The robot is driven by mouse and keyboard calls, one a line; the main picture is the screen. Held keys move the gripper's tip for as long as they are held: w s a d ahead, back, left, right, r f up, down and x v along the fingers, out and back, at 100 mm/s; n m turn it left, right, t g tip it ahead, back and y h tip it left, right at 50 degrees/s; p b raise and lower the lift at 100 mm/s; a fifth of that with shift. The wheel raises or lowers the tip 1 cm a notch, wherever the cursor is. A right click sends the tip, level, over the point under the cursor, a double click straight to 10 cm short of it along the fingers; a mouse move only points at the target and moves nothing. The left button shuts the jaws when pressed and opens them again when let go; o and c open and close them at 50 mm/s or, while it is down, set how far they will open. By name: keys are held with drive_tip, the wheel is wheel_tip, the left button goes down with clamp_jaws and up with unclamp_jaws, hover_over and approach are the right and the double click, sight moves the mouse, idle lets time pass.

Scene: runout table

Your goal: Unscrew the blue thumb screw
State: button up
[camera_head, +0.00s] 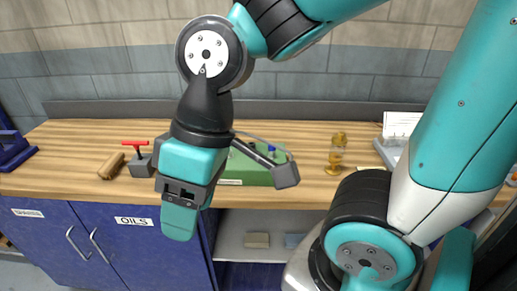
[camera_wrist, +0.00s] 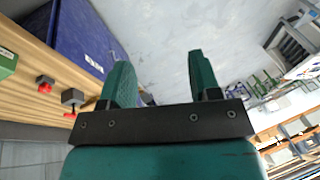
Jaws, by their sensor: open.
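The blue thumb screw (camera_head: 271,149) shows as a small blue spot at the top of a green block (camera_head: 231,168) on the wooden bench. My arm hides the block's left part. My gripper (camera_head: 190,212) hangs in front of the bench, left of the block and apart from the screw, with its fingers down. In the wrist view my gripper (camera_wrist: 158,78) is open, with nothing between its fingers. A corner of green (camera_wrist: 7,58) shows at the left edge there; the screw cannot be made out.
A dark bar with a grey end (camera_head: 285,175) crosses before the green block. An amber object (camera_head: 337,152) stands right of it. Blue cabinets (camera_head: 130,250) lie below the bench (camera_head: 75,150).

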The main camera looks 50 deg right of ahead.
drive_tip(key=w+d+m, duration=0.1)
drive_tip(key=w+d, duration=0.3)
drive_tip(key=w, duration=0.2)
drive_tip(key=m+t+h+b, duration=0.3)
drive_tip(key=m+t+h, duration=0.1)
hover_over(274, 145)
drive_tip(key=s, duration=0.6)
wheel_tip(274, 145, down, 6)
drive_tip(key=p+x, duration=0.2)
drive_tip(key=x, duration=0.9)
drive_tip(key=shift+w+f, duration=0.2)
drive_tip(key=shift+p+x, duration=1.3)
drive_tip(key=shift+x, duration=1.45)
drive_tip(key=shift+w, duration=0.15)
drive_tip(key=c, duration=1)
drive_tip(key=shift+r, duration=0.15)
